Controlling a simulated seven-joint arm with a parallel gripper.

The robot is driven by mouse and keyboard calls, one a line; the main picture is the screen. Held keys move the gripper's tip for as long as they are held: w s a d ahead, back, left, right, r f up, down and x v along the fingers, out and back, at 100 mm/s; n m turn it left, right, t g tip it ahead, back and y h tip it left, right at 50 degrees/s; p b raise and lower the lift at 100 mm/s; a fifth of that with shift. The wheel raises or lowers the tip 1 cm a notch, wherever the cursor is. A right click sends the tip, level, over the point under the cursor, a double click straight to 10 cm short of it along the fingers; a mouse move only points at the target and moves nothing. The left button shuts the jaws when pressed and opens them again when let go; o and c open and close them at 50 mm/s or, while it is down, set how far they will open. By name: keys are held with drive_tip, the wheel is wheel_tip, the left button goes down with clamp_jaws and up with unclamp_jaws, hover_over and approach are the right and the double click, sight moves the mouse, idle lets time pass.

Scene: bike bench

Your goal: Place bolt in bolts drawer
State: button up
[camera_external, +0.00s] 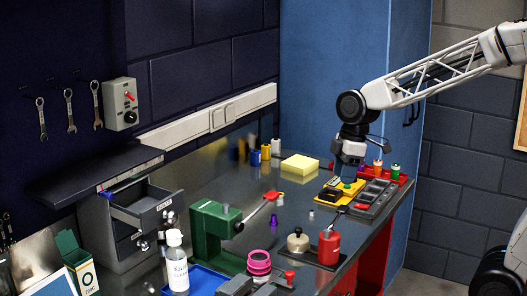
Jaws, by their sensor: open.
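A grey drawer cabinet (103,232) stands at the left of the bench. Its top drawer (145,207) is pulled out, and the drawers below look shut or nearly so. I cannot read any label that tells which is the bolts drawer. A small silver piece (311,214) stands on the bench right of centre; it may be the bolt, but it is too small to be sure. My gripper (347,177) is open and points down over the yellow tray (328,196) at the right. I cannot see anything held between its fingers.
A green vise (212,232) with a red-tipped handle stands between the cabinet and my gripper. A white bottle (177,265), a pink spool (259,262) and a red can (328,246) stand along the front. A yellow block (300,168) lies behind.

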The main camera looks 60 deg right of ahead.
drive_tip(key=w+f+n+y, duration=0.1)
drive_tip(key=w+f+n, duration=0.35)
drive_tip(key=w, duration=0.65)
drive_tip(key=n+g+y, duration=0.1)
drive_tip(key=n, duration=0.4)
approach(274, 216)
drive_tip(key=shift+w+a+f, duration=0.1)
drive_tip(key=shift+w+f, duration=0.05)
drive_tip(key=shift+f, duration=0.4)
drive_tip(key=shift+w+f, duration=0.2)
drive_tip(key=shift+f, duration=0.3)
drive_tip(key=shift+f, duration=0.1)
drive_tip(key=shift+x, duration=1.3)
drive_tip(key=shift+s+a, duration=0.1)
drive_tip(key=shift+x, duration=2.55)
drive_tip(key=shift+s, duration=0.15)
drive_tip(key=shift+c, duration=0.3)
